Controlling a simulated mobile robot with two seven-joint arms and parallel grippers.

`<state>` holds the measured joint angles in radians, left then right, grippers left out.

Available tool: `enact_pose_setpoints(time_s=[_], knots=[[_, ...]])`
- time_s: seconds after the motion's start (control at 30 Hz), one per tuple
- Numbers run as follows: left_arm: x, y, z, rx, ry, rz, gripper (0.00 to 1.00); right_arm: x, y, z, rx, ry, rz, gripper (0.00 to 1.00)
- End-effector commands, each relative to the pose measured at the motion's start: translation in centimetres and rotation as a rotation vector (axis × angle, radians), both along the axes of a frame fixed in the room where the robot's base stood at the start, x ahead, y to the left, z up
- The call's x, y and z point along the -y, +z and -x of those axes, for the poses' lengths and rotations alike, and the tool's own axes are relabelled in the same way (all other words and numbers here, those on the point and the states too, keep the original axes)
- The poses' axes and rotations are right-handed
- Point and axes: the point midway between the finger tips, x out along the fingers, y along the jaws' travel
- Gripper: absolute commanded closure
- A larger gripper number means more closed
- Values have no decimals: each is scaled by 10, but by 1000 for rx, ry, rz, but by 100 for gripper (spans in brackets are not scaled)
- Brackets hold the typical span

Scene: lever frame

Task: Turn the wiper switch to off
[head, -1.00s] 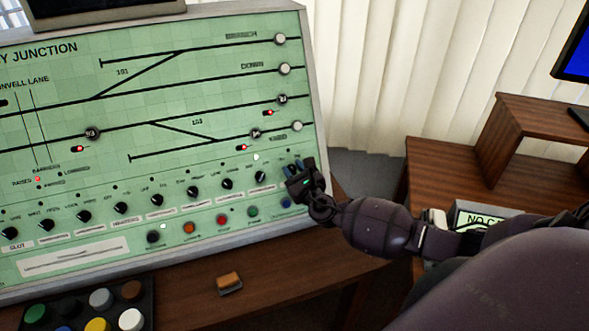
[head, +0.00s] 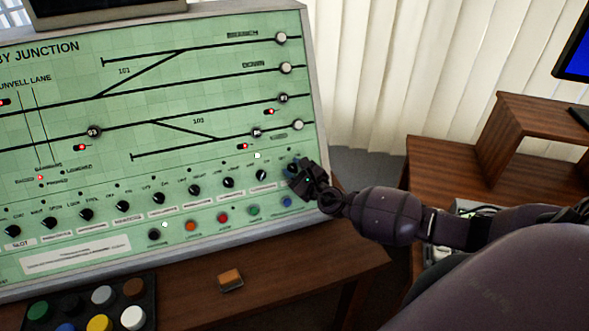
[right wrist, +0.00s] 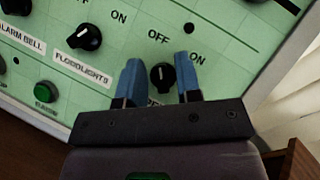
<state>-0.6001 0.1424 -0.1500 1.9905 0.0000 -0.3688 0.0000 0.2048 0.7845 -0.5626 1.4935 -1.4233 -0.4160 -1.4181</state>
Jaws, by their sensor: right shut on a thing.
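The wiper switch (right wrist: 162,77) is a small black rotary knob with a pale pointer mark, at the right end of the panel's knob row. OFF and ON are printed above it. Its pointer looks roughly upward, between the two words. The label below it is mostly hidden by my gripper. My right gripper (right wrist: 158,80) has its blue fingers on either side of the knob, shut on it. In the head view the right gripper (head: 298,168) covers the knob. My left gripper is not in view.
The floodlights knob (right wrist: 84,37) is close on the left, with a green button (right wrist: 45,92) below. The green panel (head: 200,100) stands on a brown desk (head: 290,268). A small orange-topped block (head: 230,280) and a button box (head: 80,305) are in front.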

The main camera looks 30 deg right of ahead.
Motion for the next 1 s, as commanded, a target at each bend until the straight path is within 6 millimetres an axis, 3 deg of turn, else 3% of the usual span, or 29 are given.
enact_pose_setpoints(time_s=[0.1,0.13,0.17,0.57,1.0], knots=[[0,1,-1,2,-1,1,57,0,0,0,0,0,1,92],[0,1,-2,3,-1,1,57,0,0,0,0,0,1,67],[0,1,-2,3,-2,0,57,0,0,0,0,0,1,62],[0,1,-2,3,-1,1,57,1,0,6,0,0,0,62],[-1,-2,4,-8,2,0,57,6,-1,76,-2,0,1,62]])
